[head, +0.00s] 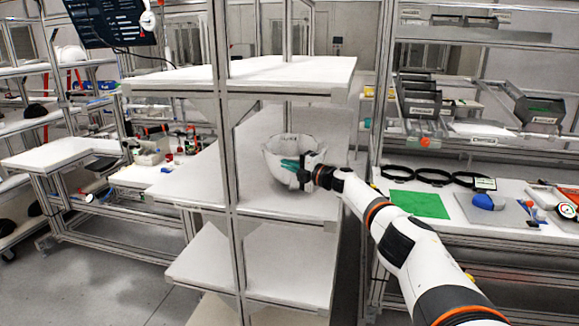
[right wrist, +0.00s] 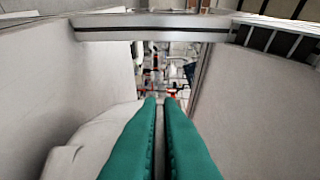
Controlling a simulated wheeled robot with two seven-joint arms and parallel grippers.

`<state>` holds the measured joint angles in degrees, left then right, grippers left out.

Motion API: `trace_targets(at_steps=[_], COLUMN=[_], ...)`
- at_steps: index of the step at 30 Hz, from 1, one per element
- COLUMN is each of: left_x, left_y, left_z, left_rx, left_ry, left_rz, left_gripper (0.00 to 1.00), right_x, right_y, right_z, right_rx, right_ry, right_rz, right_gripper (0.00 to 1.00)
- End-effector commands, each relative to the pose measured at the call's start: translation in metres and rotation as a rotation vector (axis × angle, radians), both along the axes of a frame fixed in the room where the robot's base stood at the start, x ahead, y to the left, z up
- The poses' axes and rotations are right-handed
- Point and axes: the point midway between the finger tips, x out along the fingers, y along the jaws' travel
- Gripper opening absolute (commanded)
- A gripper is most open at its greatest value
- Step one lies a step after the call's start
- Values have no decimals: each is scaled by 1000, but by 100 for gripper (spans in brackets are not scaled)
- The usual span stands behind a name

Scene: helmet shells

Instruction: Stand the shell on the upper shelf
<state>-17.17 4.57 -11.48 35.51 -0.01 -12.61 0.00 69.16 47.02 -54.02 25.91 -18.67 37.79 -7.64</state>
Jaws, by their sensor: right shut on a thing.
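The white helmet shell (head: 279,172) is bowl-like, with its open side upward and a small label on its far rim. My right gripper (head: 293,166) is shut on the shell's wall; its green fingers show at the near side. In the right wrist view the green fingers (right wrist: 162,104) are close together, with a pale surface of the shell (right wrist: 80,152) at lower left. The shell is over the middle board (head: 185,185) of the rack and below the top board (head: 245,74). I cannot tell whether it touches the middle board. My left gripper is not in view.
A metal post (head: 226,150) stands left of the shell at the rack's front. A lower board (head: 260,262) lies beneath. To the right, a bench holds a green mat (head: 419,204) and black rings (head: 433,176). The middle board looks bare left of the shell.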

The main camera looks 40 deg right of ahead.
Motion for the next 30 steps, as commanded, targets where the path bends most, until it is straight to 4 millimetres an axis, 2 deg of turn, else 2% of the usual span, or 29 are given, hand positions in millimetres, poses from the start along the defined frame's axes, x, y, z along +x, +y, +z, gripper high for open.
trace_targets(at_steps=[1, 5, 17, 26, 30], left_x=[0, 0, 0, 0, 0], left_y=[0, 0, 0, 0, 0], left_z=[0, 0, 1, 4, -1], left_rx=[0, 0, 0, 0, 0], left_ry=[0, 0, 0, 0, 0], left_rz=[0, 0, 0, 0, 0], left_gripper=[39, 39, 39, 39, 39], right_x=[0, 0, -4, -32, -54], right_y=[0, 0, -2, -7, -14], right_z=[1, 1, -2, 0, -3], right_rx=[0, -1, 1, -2, -3], right_ry=[-3, -2, 2, 2, 2], right_rz=[1, 0, -1, 1, -1], right_gripper=[10, 31, 31, 31, 31])
